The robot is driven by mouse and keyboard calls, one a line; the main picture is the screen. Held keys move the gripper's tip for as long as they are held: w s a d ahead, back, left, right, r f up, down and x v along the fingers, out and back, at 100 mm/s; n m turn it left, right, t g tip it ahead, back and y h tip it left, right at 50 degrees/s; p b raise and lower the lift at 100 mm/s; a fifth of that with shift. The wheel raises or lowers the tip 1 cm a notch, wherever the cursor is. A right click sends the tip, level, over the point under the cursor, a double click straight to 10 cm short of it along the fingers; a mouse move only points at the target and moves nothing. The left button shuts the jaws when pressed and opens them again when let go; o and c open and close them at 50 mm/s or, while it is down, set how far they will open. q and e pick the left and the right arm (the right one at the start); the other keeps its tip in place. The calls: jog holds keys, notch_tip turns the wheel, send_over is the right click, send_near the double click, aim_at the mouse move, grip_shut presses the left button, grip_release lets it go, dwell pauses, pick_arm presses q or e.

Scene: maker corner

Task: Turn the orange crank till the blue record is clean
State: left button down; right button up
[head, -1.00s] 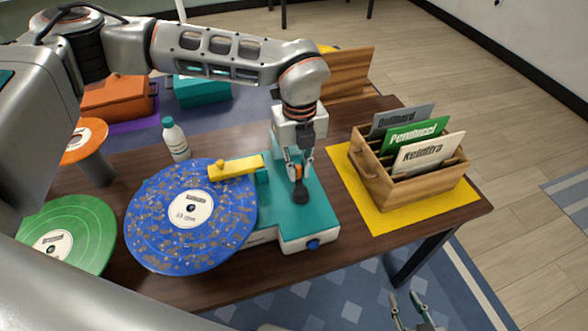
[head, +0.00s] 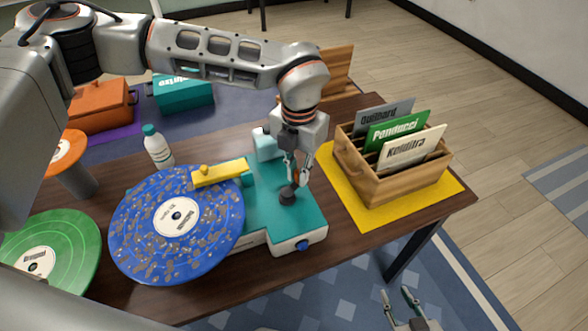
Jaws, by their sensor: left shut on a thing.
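The blue record (head: 150,250) lies on the teal and white cleaning machine (head: 300,222). Brownish specks cover much of its surface around a white label. A yellow arm (head: 219,173) reaches over its far edge. My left gripper (head: 296,177) is shut on the handle of the crank, just above the dark crank hub (head: 288,196) on the machine's top. My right gripper (head: 401,298) is open and empty, low at the right, away from the table.
A wooden crate (head: 400,187) with several sleeves stands on a yellow mat (head: 352,213) to the right. A white bottle (head: 158,150) stands behind the record. A green record (head: 70,240) and an orange record (head: 72,140) are at the left.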

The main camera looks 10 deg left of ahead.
pick_arm(q)
jog(key=m, duration=0.2)
jog(key=s+d+m, duration=0.1)
jog(key=m, duration=0.2)
jog(key=shift+s+d+m, duration=0.1)
jog(key=shift+d+m, duration=0.1)
jog(key=shift+m, duration=0.1)
jog(key=shift+s+d+m, duration=0.1)
jog(key=shift+s+m, duration=0.15)
jog(key=shift+m, duration=0.6)
jog(key=shift+s+d+m, duration=0.1)
jog(key=shift+s+m, duration=0.2)
jog(key=shift+m, duration=0.5)
jog(key=shift+s+d+m, duration=0.1)
jog(key=shift+s+m, duration=0.15)
jog(key=shift+m, duration=0.6)
jog(key=c, duration=2)
grip_release()
jog(key=shift+s, duration=0.1)
notch_tip(320, 180, up, 12)
jog(key=shift+r, duration=0.1)
